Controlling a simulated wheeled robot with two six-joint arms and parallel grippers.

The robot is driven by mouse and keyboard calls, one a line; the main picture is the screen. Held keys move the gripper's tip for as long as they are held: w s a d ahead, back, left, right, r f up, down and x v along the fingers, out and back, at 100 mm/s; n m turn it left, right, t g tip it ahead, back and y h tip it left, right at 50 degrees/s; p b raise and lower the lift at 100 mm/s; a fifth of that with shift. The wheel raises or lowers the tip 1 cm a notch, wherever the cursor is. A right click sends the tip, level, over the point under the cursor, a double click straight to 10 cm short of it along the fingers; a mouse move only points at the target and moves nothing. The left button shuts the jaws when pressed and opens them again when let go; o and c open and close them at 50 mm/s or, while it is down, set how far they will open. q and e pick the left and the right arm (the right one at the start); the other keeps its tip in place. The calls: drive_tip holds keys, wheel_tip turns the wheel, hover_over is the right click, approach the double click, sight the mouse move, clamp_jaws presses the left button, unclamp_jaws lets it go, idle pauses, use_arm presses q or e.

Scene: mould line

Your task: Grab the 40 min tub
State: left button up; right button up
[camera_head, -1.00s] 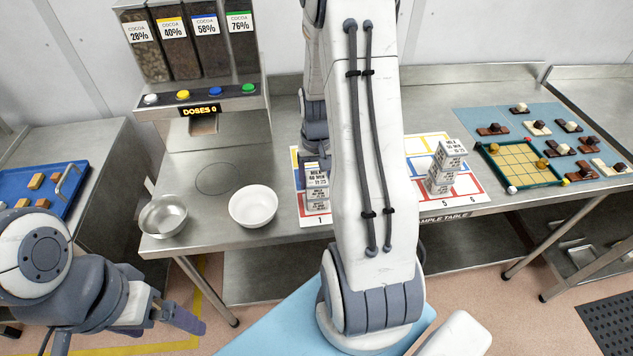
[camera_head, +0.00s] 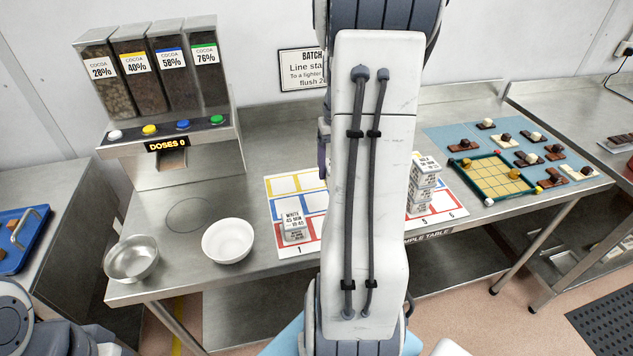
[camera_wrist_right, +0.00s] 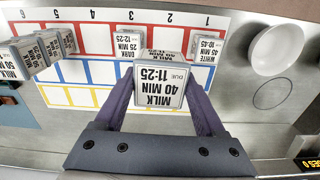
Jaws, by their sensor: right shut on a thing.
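The 40 min tub (camera_wrist_right: 162,87), a small grey-white box labelled MILK 40 MIN 11:25, is between the purple fingers of my right gripper (camera_wrist_right: 164,96) in the right wrist view. The gripper is shut on it and holds it up above the numbered mat. In the head view my right arm hides the tub; only a bit of a purple finger shows at the arm's left edge. My left gripper is out of the head view; only part of my left arm shows at the bottom left.
A WHITE 45 MIN tub (camera_head: 294,222) stands on spot 1 of the numbered mat (camera_head: 284,186). A DARK tub (camera_wrist_right: 126,44) stands near spot 3. Stacked tubs (camera_head: 424,182) stand at the mat's right. A white bowl (camera_head: 228,240) and metal bowl (camera_head: 131,259) are at left.

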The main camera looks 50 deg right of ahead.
drive_tip(key=r+p, duration=0.4)
drive_tip(key=r, duration=0.1)
drive_tip(key=r+p, duration=0.2)
drive_tip(key=shift+s+d+r+p, duration=0.25)
drive_tip(key=shift+d+r+p, duration=0.15)
drive_tip(key=shift+f, duration=0.15)
